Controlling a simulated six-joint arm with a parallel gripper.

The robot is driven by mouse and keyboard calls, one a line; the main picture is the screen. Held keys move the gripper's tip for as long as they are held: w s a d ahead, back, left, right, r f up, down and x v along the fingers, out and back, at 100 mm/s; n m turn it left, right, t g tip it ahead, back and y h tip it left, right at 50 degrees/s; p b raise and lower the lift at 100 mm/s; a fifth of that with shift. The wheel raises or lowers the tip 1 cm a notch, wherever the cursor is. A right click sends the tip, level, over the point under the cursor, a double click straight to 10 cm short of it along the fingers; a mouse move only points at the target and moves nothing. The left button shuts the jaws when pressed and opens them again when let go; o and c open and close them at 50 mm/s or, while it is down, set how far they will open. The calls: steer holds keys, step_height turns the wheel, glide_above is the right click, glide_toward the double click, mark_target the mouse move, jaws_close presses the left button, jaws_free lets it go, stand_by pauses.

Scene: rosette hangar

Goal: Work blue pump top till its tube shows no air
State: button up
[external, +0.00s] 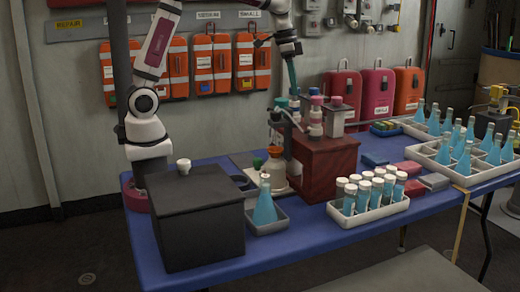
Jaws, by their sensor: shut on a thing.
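My gripper (291,56) is at top centre, pointing down over the dark red box (325,160). It is shut on a slim teal rod (293,76) that hangs down towards the pump tops. Whether the rod touches one is too small to tell. A teal-blue pump top (282,102) shows at the left of the group, beside several pink tops (317,101) on pale bodies. Its tube, and any air in it, cannot be made out.
A black box (198,225) and a flask in a grey tray (268,224) stand in front. Trays of blue flasks (465,160) fill the far right. Blue table (310,235) shows bare near its front edge.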

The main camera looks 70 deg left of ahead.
steer(key=shift+r, duration=1)
stand_by(2.4)
steer(key=shift+w+f, duration=0.1)
steer(key=shift+f, duration=0.85)
stand_by(0.3)
steer(key=o, duration=1)
steer(key=shift+r, duration=3.5)
